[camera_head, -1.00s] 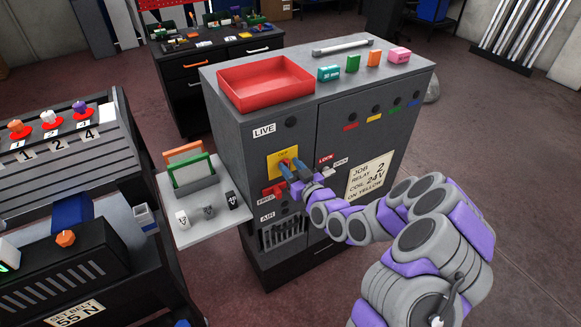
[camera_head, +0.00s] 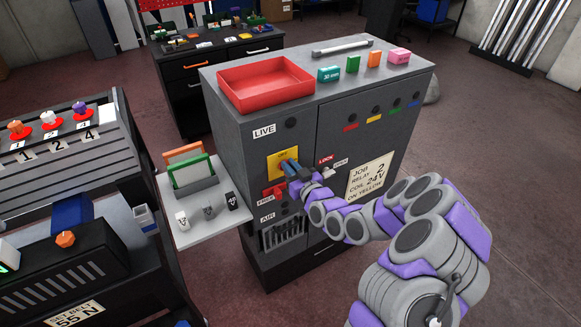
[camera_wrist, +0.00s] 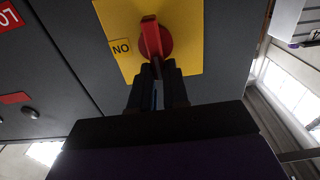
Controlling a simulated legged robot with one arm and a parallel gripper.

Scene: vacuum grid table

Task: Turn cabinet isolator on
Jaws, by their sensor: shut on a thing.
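The cabinet isolator is a red rotary handle (camera_wrist: 151,38) on a yellow plate (camera_wrist: 202,28) on the front of the grey cabinet. In the wrist view the handle stands upright along the picture. A label, seen upside down and reading ON, is beside it at the left. My gripper (camera_wrist: 157,72) is shut on the lower end of the handle. In the head view the yellow plate (camera_head: 274,164) is partly covered by my gripper (camera_head: 285,165), and the handle is mostly hidden there.
Below the plate is a red switch (camera_head: 272,191) by a FREE label. A red LOCK label (camera_head: 325,160) is at the right, close to my wrist. A white shelf (camera_head: 190,239) with card holders juts out at the left. A red tray (camera_head: 266,101) sits on top.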

